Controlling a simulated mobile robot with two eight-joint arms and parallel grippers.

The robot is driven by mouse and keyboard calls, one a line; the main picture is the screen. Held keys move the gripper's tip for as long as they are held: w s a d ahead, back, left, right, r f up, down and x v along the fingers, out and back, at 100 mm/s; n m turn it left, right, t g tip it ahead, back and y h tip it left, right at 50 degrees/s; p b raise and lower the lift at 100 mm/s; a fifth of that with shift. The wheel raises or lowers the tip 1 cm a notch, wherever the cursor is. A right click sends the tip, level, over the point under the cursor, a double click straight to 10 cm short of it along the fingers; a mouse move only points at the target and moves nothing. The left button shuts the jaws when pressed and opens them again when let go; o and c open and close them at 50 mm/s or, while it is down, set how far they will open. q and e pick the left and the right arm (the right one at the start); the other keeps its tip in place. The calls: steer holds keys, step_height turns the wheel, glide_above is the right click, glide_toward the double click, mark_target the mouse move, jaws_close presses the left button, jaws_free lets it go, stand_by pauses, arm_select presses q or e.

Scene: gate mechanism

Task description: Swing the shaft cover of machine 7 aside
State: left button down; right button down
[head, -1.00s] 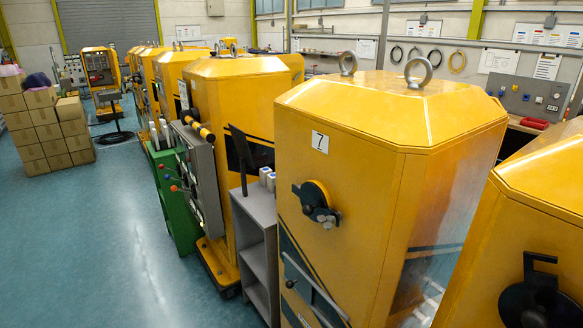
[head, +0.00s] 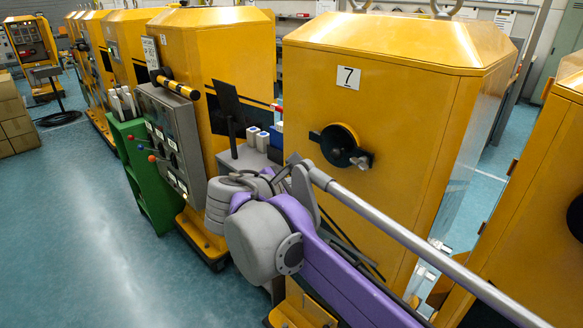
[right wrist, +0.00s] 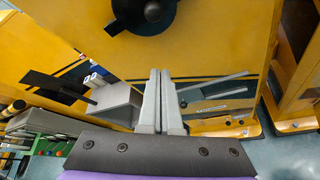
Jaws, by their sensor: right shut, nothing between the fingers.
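Machine 7 (head: 400,120) is a yellow cabinet with a number 7 plate near the top of its front. Its shaft cover (head: 340,146) is a dark disc with a small knob at its lower right and a short tab at its left. The cover also shows at the top edge of the right wrist view (right wrist: 145,14), partly cut off. My right gripper (right wrist: 161,74) is shut and empty in the right wrist view, below the cover in the picture and apart from it. The head view does not show its fingers clearly. My left gripper is in neither view.
A grey control box (head: 172,140) and a green stand (head: 140,165) are to the left. A dark panel (head: 227,105) rises beside machine 7. Another yellow machine (head: 540,180) stands close at the right. The blue floor (head: 90,230) at the left is open.

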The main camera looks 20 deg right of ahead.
steer(key=w+d, duration=0.4)
steer(key=d, duration=0.4)
steer(key=shift+w+r, duration=0.25)
steer(key=shift+w, duration=0.05)
steer(key=shift+d, duration=0.1)
steer(key=shift+r, duration=0.1)
steer(key=shift+r+n, duration=0.25)
steer(key=shift+n, duration=0.25)
